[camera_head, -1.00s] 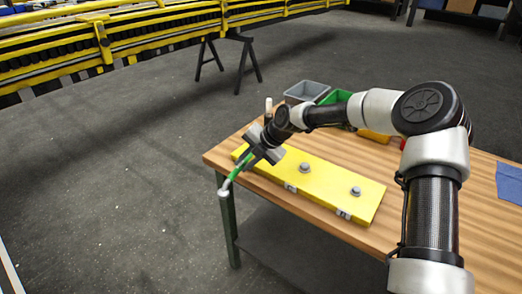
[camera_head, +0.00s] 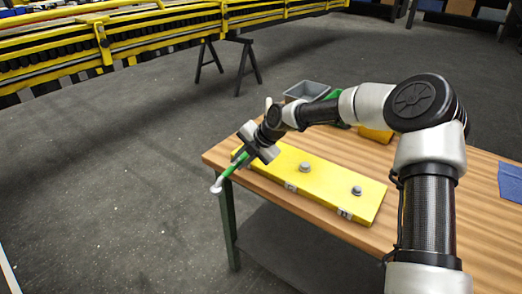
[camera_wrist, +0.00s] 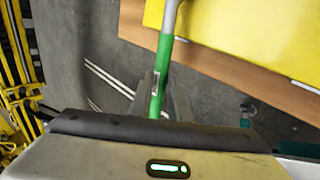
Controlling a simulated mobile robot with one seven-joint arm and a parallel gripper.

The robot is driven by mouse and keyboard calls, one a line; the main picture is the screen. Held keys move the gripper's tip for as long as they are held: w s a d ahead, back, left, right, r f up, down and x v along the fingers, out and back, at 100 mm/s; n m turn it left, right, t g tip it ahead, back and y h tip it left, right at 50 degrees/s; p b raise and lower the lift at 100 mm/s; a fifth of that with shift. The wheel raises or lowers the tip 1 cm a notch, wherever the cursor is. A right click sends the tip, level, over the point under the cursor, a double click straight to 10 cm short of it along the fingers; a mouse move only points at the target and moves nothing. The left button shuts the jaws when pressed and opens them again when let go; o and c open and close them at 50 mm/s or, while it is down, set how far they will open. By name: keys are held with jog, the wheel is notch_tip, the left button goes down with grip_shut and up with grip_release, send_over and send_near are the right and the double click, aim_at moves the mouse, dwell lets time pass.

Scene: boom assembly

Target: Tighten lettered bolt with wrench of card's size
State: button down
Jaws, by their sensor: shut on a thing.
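My gripper (camera_head: 252,150) is shut on a green-handled wrench (camera_head: 229,172) over the left end of the yellow plate (camera_head: 325,187). The wrench's pale end hangs past the table's left front edge. In the wrist view, the green handle (camera_wrist: 163,75) is between the fingers (camera_wrist: 165,98), and its silver shaft runs out of the top of the frame. A middle bolt (camera_head: 305,167) and a right bolt (camera_head: 356,190) stand on the plate, apart from the wrench. My gripper and arm cover the plate's left end. The white labels on the plate's front edge are too small to read. No card is clearly visible.
The plate lies on a wooden table (camera_head: 420,205). The floor left of the table is open.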

jog(key=shift+w+a, duration=0.15)
jog(key=shift+a, duration=0.05)
jog(key=shift+a, duration=0.1)
jog(key=shift+w+a+m+t+b, duration=0.2)
jog(key=shift+a+m+t+b, duration=0.15)
jog(key=shift+m+b, duration=0.25)
dwell(0.3)
jog(key=shift+w+a+h+b, duration=0.15)
jog(key=shift+a+h+b, duration=0.15)
jog(key=shift+b, duration=0.1)
jog(key=shift+w+a+m, duration=0.1)
jog(key=shift+m, duration=0.2)
jog(key=shift+a, duration=0.1)
